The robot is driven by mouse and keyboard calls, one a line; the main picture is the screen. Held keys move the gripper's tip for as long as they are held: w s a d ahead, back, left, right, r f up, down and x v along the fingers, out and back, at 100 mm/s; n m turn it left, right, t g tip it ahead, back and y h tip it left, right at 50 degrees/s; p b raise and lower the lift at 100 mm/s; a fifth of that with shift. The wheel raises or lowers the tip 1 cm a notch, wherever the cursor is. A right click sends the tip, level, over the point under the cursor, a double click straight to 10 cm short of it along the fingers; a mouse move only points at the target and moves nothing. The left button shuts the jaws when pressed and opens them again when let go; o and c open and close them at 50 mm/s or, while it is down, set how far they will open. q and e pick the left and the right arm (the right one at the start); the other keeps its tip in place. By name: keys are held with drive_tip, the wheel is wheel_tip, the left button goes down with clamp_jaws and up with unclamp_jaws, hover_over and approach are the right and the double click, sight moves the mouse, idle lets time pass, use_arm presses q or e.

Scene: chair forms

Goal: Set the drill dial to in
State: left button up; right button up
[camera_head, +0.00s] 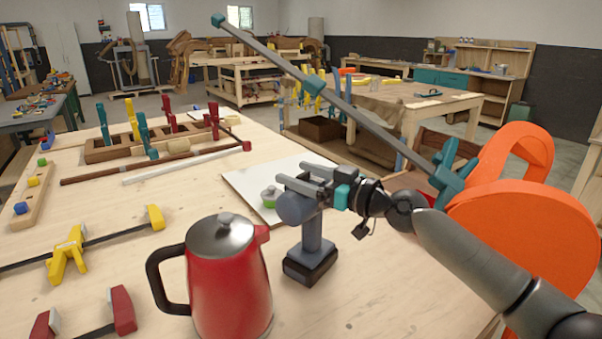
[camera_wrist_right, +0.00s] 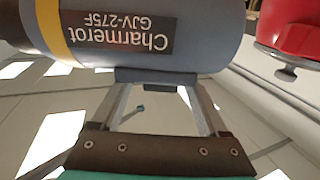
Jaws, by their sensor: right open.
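The blue-grey drill (camera_head: 312,235) stands upright on its black battery base on the wooden workbench. Its body fills the top of the right wrist view (camera_wrist_right: 215,30), with a yellow band and a dark label reading "Charmerot GJV-275F". My right gripper (camera_head: 300,182) is open at the top of the drill body, its fingers reaching over it from the right. In the wrist view its fingertips (camera_wrist_right: 155,76) are right at the drill's body; I cannot tell whether they touch. I cannot make out the dial or its setting. My left gripper is not in view.
A red kettle (camera_head: 228,285) stands close, left of the drill. Clamps and a wooden rack (camera_head: 105,150) occupy the bench's left and back. A large orange form (camera_head: 530,240) stands at right.

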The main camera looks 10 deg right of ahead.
drive_tip(key=shift+c, duration=0.2)
clamp_jaws()
idle(0.4)
